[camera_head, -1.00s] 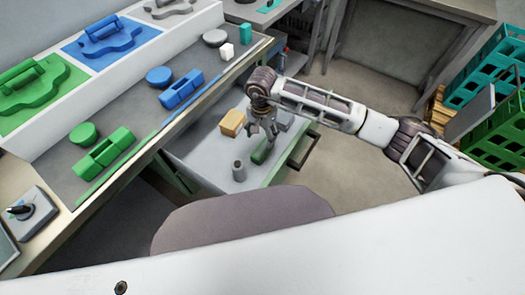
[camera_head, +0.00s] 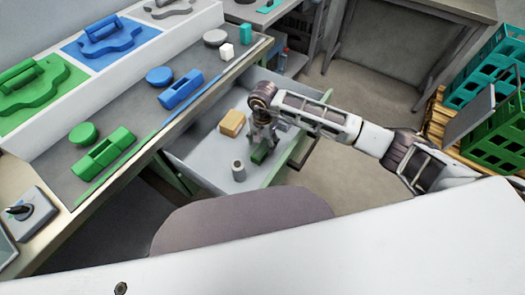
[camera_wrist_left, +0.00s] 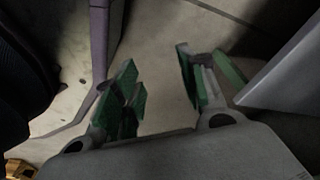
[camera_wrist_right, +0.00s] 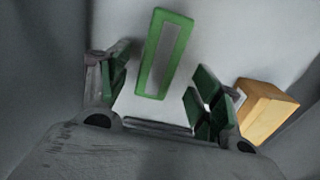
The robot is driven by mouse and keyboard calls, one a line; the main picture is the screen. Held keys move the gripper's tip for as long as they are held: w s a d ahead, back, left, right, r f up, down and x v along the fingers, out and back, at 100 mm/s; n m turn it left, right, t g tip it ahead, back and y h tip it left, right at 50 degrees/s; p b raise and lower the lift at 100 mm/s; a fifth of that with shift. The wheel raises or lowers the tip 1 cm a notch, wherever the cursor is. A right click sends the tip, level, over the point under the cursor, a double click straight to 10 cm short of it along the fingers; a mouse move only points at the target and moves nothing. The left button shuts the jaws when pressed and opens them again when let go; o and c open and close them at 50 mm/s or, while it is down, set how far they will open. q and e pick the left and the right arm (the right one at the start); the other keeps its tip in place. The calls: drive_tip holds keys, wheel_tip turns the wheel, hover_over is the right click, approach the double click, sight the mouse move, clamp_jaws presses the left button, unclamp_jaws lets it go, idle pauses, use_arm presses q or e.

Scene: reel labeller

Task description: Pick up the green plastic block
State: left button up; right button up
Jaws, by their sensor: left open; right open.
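The green plastic block (camera_head: 259,155) lies in the open grey drawer, partly hidden by my right gripper. In the right wrist view the green block (camera_wrist_right: 149,55) is a long bar with a grey middle, lying ahead of the fingers. My right gripper (camera_head: 263,142) points down over the block. In its wrist view the right gripper (camera_wrist_right: 160,82) is open, with nothing between its fingers, and the block's near end lies toward the gap. My left gripper (camera_wrist_left: 158,85) is open and empty over the floor; it is outside the head view.
The drawer also holds a yellow-brown block (camera_head: 232,123), at the right in the right wrist view (camera_wrist_right: 265,110), and a grey cylinder (camera_head: 239,171). The drawer's front handle (camera_head: 303,150) is near my right arm. Green and blue pieces lie on the bench (camera_head: 130,105) above.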

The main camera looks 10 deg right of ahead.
sight(264, 146)
drive_tip(key=f, duration=0.3)
drive_tip(key=shift+d, duration=0.2)
drive_tip(key=shift+f, duration=0.35)
drive_tip(key=c, duration=1.2)
use_arm(q)
drive_tip(key=shift+w+d+r, duration=0.15)
drive_tip(key=shift+w+r, duration=0.25)
drive_tip(key=shift+w, duration=0.05)
use_arm(e)
drive_tip(key=shift+r, duration=0.1)
